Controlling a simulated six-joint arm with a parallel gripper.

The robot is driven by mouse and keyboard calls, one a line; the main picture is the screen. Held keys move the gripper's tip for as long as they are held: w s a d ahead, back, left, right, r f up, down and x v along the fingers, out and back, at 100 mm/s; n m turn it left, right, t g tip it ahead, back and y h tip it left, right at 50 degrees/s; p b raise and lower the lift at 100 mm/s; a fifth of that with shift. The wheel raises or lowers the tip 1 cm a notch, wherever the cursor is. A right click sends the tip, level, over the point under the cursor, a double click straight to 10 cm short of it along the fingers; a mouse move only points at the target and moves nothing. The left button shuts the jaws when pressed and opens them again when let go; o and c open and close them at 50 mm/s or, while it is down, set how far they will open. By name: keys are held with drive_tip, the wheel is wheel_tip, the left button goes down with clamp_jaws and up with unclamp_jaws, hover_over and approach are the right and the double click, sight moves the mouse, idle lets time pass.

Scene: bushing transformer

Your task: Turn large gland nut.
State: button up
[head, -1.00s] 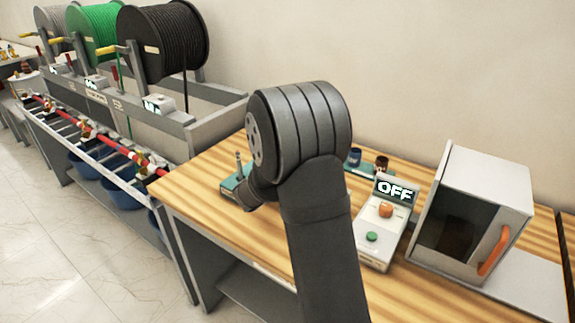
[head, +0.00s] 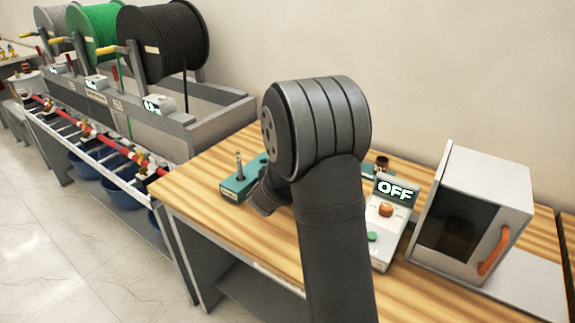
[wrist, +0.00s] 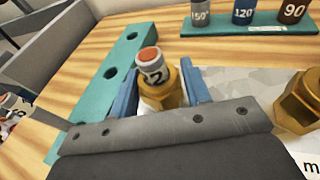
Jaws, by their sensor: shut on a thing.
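In the wrist view, a brass hex nut (wrist: 173,94) stands between the blue fingers of my gripper (wrist: 161,85). The gripper is shut on this nut. A grey piece with an orange top and dark digits (wrist: 152,68) rises out of the nut. A second brass hex nut (wrist: 303,101) is at the right edge, apart from the gripper and partly cut off. I cannot tell which nut is larger. In the head view my arm hides the gripper and both nuts.
A teal block with holes (wrist: 112,72) lies left of the fingers. A teal rack (wrist: 220,24) holds cylinders marked 150, 120 and 90. A control box reading OFF (head: 395,190) and a white oven-like box (head: 480,205) stand right on the wooden bench (head: 195,185).

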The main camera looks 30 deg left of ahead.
drive_tip(key=shift+n+g+y, duration=0.6)
drive_tip(key=shift+n+y, duration=0.5)
drive_tip(key=shift+y, duration=0.2)
drive_tip(key=o, duration=1.7)
drive_tip(key=shift+o, duration=0.2)
drive_tip(key=shift+v, duration=3.05)
